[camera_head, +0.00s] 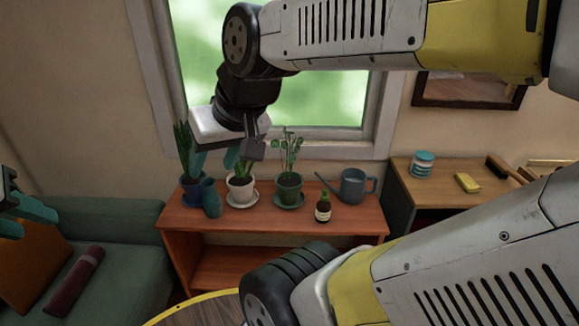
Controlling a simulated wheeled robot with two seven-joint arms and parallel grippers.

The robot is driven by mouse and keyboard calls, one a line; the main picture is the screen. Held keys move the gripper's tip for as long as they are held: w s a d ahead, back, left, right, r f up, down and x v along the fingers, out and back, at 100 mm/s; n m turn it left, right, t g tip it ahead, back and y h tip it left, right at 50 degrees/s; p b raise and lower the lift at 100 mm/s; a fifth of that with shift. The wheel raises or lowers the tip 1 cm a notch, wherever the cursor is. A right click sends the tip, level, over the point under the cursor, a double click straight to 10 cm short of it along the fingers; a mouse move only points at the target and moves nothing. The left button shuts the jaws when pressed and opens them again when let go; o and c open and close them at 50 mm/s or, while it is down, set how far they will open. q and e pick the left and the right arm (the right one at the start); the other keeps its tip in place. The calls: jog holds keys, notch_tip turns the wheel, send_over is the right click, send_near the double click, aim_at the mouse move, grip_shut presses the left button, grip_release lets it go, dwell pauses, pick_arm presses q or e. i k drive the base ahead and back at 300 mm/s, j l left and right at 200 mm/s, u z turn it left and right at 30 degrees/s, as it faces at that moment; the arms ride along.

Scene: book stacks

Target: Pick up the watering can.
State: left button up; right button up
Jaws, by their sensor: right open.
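A blue-grey watering can (353,187) stands upright on the right part of the wooden shelf top (268,220). Its spout points left and its handle is on the right. My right gripper (215,161), with a white body and teal fingers, is open over the left part of the shelf, in front of the potted plants. It is left of the can and apart from it. My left gripper (22,212) is only partly in view at the left edge, far from the can; whether it is open or shut does not show.
A desk (445,195) stands right, a green sofa (120,225) left. My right arm crosses the foreground.

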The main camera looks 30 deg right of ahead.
aim_at(345, 184)
jog(key=z, duration=1.8)
jog(key=i+l+u, duration=0.3)
jog(key=i, duration=0.3)
jog(key=i+l+u, duration=0.3)
jog(key=i+l, duration=0.25)
